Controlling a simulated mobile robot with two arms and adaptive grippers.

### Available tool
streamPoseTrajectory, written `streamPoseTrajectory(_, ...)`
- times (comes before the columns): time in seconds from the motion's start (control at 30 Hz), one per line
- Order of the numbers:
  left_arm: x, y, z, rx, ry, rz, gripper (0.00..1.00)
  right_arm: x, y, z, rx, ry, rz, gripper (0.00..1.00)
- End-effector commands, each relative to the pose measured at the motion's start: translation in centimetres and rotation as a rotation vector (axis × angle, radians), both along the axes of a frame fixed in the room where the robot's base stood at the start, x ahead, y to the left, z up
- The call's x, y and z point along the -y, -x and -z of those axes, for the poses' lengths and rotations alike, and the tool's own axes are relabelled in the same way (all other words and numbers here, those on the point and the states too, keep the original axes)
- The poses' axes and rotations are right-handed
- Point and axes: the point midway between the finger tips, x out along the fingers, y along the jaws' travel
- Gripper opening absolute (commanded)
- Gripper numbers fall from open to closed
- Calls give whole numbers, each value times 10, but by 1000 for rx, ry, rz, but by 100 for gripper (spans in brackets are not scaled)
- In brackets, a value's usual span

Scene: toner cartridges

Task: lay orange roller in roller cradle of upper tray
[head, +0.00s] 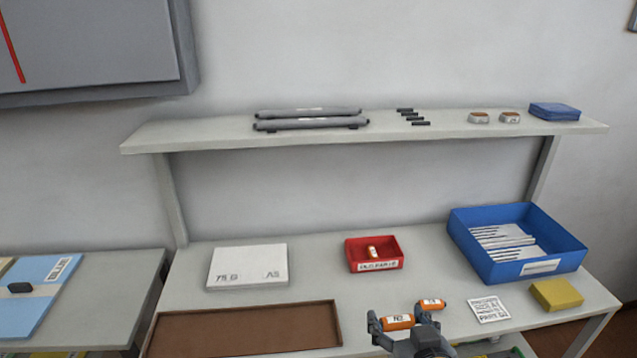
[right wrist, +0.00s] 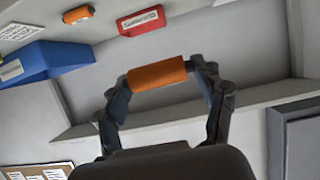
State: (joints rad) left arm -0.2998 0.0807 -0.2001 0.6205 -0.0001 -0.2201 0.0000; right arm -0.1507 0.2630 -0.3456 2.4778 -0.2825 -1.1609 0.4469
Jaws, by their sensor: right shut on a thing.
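An orange roller (head: 397,322) with a white label is held in my right gripper (head: 400,319), above the front of the table. In the right wrist view the fingers are shut on the two ends of the roller (right wrist: 157,74), and it is level with a slight tilt. A second orange roller (head: 432,304) lies just beyond it on the table; it also shows in the right wrist view (right wrist: 78,14). I cannot make out an upper tray with a roller cradle. My left gripper is not in view.
A brown tray (head: 245,328) lies front left, empty. A white box (head: 248,266), a red bin (head: 375,266) with a small orange thing, a blue bin (head: 556,258), a label card (head: 489,309) and a yellow block (head: 556,294) stand around. A shelf (head: 220,132) holds grey cartridges (head: 310,121).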

Motion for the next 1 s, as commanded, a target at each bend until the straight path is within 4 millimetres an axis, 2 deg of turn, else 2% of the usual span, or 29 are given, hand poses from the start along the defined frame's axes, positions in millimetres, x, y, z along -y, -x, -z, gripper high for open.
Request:
streamPoseTrajectory(0.03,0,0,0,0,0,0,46,6,1,-2,0,1,5,44)
streamPoseTrajectory(0.1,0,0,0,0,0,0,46,1,0,0,-3,-2,0,44)
streamPoseTrajectory(0.3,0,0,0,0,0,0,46,-47,-5,19,-3,-2,-54,44)
streamPoseTrajectory(0.43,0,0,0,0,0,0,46,-62,-6,23,1,1,-72,44)
streamPoseTrajectory(0.77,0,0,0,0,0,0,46,-62,-9,25,2,4,-74,44)
streamPoseTrajectory(0.87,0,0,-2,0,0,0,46,-56,-21,31,1,8,-74,44)
streamPoseTrajectory(1.0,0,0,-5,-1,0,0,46,-41,-50,44,1,9,-71,44)
